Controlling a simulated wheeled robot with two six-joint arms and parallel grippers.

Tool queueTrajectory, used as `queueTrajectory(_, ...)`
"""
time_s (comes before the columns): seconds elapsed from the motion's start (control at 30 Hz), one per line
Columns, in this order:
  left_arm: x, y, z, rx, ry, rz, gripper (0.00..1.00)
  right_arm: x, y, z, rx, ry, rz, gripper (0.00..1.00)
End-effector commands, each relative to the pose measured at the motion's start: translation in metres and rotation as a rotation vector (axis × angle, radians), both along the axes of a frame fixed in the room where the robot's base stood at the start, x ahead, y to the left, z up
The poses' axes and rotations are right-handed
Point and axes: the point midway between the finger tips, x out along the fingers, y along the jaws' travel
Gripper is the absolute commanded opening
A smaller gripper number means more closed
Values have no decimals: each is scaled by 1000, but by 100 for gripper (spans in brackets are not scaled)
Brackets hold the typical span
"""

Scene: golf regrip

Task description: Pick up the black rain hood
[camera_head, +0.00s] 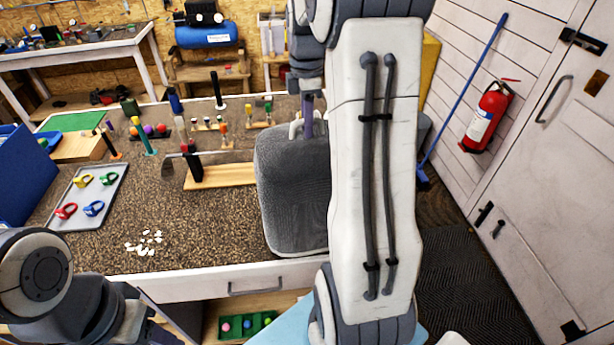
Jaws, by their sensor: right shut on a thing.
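The rain hood (290,195) looks like a dark grey, soft fabric piece with rounded corners. It stands or hangs upright over the front right of the bench, and my right forearm hides its right side. My right gripper (307,112) is at its top edge, pointing down and shut on it. The fingertips are small and partly hidden, so the exact grip point is unclear. My left arm shows at the bottom left, away from the hood, with its gripper outside the picture.
The speckled bench top (110,235) holds a grey tray (112,205) with coloured clamps, white scraps (145,243) and a wooden stand (230,177) left of the hood. Several upright tools stand behind. A drawer (250,286) is below the front edge. A fire extinguisher (487,118) hangs right.

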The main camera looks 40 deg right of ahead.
Motion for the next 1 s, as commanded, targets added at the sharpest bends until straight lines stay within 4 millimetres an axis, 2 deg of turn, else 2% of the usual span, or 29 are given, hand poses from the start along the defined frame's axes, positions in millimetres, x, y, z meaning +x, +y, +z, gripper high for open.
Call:
queueTrajectory(0.37,0,0,-3,0,0,0,50,1,-1,6,-2,-4,0,0)
queueTrajectory(0.47,0,0,-8,0,0,1,50,1,-1,16,-3,-6,0,0)
queueTrajectory(0.6,0,0,-18,0,0,2,50,2,-1,40,-4,-8,0,0)
queueTrajectory(1.0,0,0,-47,0,1,8,50,-82,-33,91,-4,-5,-6,0)
